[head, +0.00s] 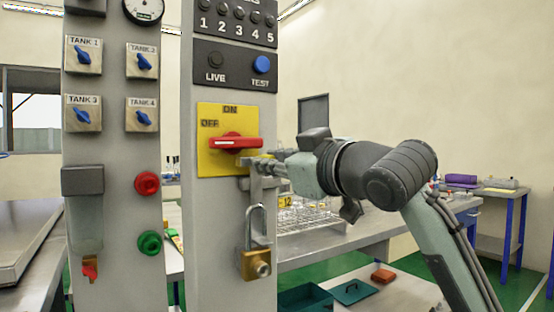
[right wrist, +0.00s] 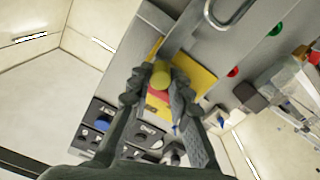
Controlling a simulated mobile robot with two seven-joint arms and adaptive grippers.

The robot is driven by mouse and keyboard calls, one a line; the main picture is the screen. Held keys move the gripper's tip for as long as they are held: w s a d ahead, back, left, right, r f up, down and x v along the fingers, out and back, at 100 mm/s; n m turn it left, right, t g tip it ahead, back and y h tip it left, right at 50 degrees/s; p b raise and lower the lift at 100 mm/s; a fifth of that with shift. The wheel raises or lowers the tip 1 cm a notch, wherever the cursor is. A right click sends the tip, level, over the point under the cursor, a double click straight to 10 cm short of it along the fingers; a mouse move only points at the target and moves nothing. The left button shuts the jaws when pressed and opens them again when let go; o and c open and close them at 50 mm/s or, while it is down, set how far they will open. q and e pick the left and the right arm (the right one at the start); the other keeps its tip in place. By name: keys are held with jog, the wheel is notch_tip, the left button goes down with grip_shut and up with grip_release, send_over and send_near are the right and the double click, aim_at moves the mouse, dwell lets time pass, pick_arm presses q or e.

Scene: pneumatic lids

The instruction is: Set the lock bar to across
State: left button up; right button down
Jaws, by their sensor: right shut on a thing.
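The yellow switch plate (head: 212,165) on the grey post carries a red handle (head: 235,142), lying level beside the OFF mark. A grey upright bar (head: 258,192) shows just below the plate, partly behind my gripper; I cannot tell whether it is the lock bar. A brass padlock (head: 253,264) hangs below with its shackle up. My right gripper (head: 259,166) is at the plate's lower right. In the right wrist view its fingers are shut on a yellow round knob (right wrist: 160,76), in front of the red handle (right wrist: 159,95). What the knob joins to is hidden. My left gripper is out of view.
A black panel with LIVE and TEST lamps (head: 235,67) sits above the plate. The left post holds blue TANK knobs (head: 83,57), a red button (head: 147,183) and a green button (head: 149,243). A table with a wire rack (head: 310,218) stands behind my right arm.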

jog(key=c, duration=1.4)
grip_release()
jog(key=shift+s+a, duration=0.25)
jog(key=shift+d, duration=0.1)
jog(key=v, duration=1.2)
jog(key=shift+w, duration=0.1)
